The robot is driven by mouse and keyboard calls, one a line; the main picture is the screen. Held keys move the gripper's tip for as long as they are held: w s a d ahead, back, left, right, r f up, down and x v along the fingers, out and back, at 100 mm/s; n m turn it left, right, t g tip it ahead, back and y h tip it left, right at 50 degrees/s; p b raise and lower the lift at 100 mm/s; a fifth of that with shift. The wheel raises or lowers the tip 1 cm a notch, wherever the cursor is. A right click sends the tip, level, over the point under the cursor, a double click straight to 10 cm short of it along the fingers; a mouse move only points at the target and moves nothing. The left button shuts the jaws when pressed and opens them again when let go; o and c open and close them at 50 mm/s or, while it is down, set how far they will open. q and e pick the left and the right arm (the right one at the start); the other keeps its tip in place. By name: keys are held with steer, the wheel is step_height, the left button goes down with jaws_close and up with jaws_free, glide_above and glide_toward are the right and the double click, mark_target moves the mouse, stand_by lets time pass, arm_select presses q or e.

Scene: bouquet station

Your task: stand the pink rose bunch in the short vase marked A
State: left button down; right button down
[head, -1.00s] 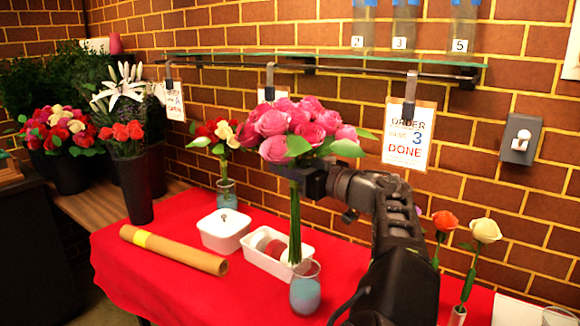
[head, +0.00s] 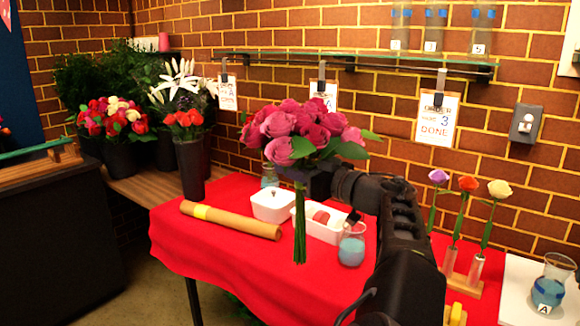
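The pink rose bunch (head: 300,132) is upright in the air, its green stems (head: 300,225) hanging down in front of the red table. My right gripper (head: 314,182) is shut on it just below the blooms; the fingertips are partly hidden by leaves. The short vase marked A (head: 548,288) stands at the far lower right on a white surface, with blue content inside and no flowers. It is well to the right of the bunch and apart from it. My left gripper is not in view.
On the red-clothed table (head: 210,260) are a brown paper roll (head: 235,221), white boxes (head: 272,206) and another short blue-filled vase (head: 351,250). Single flowers in a wooden stand (head: 463,282) stand between my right arm and vase A. A glass shelf (head: 360,62) runs along the wall.

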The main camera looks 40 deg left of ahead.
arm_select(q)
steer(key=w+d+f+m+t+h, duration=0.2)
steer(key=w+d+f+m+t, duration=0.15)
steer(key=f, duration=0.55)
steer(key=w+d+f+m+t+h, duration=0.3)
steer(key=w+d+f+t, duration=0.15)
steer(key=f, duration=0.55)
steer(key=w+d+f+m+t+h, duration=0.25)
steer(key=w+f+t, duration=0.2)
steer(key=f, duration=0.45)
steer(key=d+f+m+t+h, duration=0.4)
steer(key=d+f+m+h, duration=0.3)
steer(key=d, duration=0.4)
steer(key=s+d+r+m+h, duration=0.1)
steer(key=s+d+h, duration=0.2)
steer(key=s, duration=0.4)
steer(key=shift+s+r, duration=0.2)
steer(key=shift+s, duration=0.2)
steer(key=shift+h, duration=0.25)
